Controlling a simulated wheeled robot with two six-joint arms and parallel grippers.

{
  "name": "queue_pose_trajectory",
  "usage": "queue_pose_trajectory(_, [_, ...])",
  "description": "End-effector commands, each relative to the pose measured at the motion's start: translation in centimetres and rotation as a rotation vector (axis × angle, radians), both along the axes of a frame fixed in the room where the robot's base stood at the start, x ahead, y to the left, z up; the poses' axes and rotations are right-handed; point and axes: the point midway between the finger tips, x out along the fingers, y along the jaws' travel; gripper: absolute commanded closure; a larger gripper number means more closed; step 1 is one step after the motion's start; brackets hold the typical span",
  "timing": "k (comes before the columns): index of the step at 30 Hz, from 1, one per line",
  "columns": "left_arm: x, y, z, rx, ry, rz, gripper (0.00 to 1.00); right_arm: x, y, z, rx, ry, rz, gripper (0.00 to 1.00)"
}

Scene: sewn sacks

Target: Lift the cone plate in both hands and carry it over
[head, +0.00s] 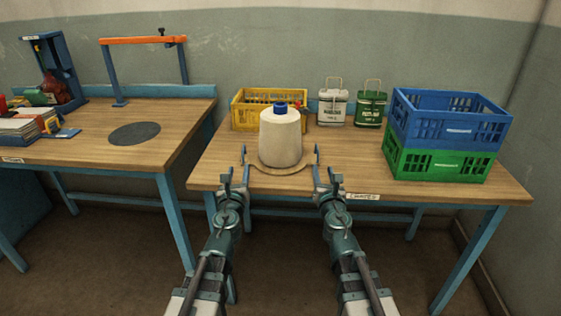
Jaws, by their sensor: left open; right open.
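The cone plate (262,170) is a tan round plate with a blue upright handle at its left and right sides. It rests near the front edge of the right table. A cream thread cone (280,141) with a blue top stands upright on it and hides much of the plate. My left gripper (233,177) is open at the plate's left side, close to the left handle. My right gripper (328,180) is open at the right side, close to the right handle. I cannot tell whether either gripper touches its handle.
A yellow crate (243,115), two canisters (333,106) and a blue crate (451,119) on a green crate (440,165) stand behind and right on the right table. The left table, across a gap, has a dark round mat (134,133), an orange-topped frame (143,40) and books (19,131).

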Motion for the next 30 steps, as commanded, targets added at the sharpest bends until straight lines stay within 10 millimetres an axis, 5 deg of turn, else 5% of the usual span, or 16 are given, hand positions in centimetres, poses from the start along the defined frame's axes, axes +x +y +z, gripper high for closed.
queue_pose_trajectory(11, [1.5,0.0,0.0,-0.004,0.000,0.002,0.52,1.5,0.0,0.0,0.003,0.000,-0.001,0.54])
queue_pose_trajectory(30, [12.3,0.2,0.0,-0.005,0.000,0.002,0.52,12.3,0.3,0.0,0.004,0.000,-0.001,0.54])
